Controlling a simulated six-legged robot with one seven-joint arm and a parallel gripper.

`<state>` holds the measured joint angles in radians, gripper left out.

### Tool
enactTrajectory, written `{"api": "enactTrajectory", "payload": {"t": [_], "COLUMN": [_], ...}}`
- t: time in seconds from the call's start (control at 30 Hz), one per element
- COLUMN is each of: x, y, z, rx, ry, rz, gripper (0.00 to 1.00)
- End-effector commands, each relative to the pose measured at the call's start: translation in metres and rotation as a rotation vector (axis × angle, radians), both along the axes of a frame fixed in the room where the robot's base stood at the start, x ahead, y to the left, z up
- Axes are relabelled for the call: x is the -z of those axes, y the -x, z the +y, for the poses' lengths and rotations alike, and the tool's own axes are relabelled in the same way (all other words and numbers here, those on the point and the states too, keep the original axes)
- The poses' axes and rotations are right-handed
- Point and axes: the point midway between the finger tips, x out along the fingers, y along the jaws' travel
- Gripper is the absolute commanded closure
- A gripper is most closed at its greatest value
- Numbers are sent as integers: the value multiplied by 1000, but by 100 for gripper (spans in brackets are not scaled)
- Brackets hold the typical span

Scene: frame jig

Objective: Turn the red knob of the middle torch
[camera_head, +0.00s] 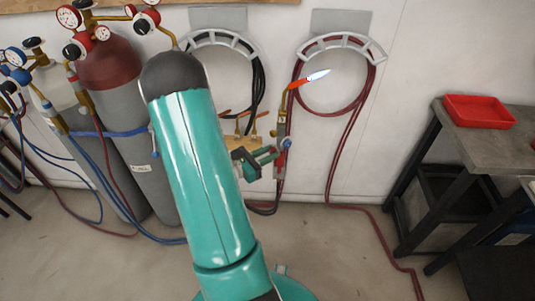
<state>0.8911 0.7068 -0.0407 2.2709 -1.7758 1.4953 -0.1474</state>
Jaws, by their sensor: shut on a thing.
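A torch (282,127) stands upright at the right end of the wooden holder (231,141) by the wall. A flame (311,78) with an orange and white glow burns at its tip. Other torches (240,119) with brass-coloured necks show just to its left. I cannot tell for sure which torch is the middle one. A blue knob (287,143) shows on the right side of the lit torch. My gripper (276,153) reaches the lit torch's valve area from the left and is shut at its side. The red knob is small and mostly hidden between the fingers.
Gas cylinders (110,75) with gauges and a blue strap stand at the left. Hoses hang on two wall racks (341,42), and a red hose (379,225) runs over the floor.

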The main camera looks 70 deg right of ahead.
Motion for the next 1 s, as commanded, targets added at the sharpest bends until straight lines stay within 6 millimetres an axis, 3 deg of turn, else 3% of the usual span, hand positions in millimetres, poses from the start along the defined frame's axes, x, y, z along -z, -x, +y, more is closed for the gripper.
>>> {"api": "enactTrajectory", "payload": {"t": [0.7,1.0], "x": [-3,-3], "y": [-1,0], "z": [0,0], "rx": [-2,-1], "ry": [308,392], "rz": [-498,-633], "gripper": [99,99]}}
